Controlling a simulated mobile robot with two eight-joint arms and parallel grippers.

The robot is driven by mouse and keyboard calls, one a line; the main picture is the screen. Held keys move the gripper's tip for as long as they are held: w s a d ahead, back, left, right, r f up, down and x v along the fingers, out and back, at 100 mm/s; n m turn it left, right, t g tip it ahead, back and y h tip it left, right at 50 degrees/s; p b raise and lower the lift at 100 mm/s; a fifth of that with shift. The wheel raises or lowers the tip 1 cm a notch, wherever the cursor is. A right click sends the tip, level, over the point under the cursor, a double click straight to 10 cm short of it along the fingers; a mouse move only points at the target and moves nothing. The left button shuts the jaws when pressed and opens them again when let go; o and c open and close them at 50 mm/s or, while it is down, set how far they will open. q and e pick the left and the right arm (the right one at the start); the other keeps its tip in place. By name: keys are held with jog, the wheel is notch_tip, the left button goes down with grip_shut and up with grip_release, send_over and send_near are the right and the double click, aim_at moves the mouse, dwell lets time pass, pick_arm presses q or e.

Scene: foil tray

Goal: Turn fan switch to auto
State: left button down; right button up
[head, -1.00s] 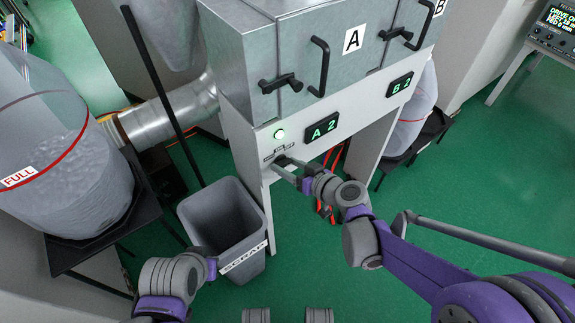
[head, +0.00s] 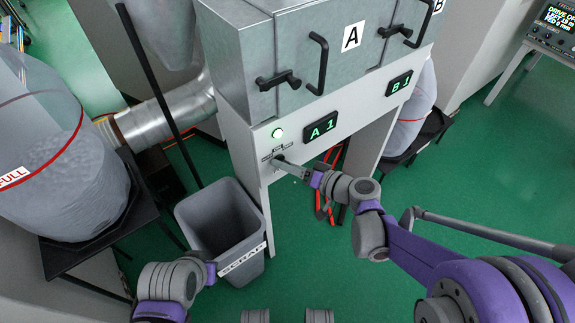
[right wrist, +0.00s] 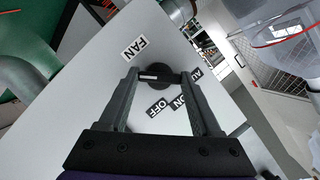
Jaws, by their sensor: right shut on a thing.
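The fan switch is a dark round knob (right wrist: 166,79) with a white mark, on the pale panel (right wrist: 120,30) below the machine's cabinet. A FAN label (right wrist: 135,47) is on one side of it. On the other side are the OFF label (right wrist: 157,108), the ON label (right wrist: 179,102) and a partly hidden label starting "AU" (right wrist: 195,75). My right gripper (right wrist: 160,76) is shut on the knob, one finger at each side. In the head view my right gripper (head: 278,161) reaches the panel and covers the knob.
Door handles (head: 317,65) jut out higher up. A grey scrap bin (head: 222,221) stands below left, near my left arm. Open green floor lies to the right.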

jog(key=o, duration=1.4)
jog(key=p+v, duration=0.1)
jog(key=v, duration=0.9)
jog(key=shift+s+d, duration=0.3)
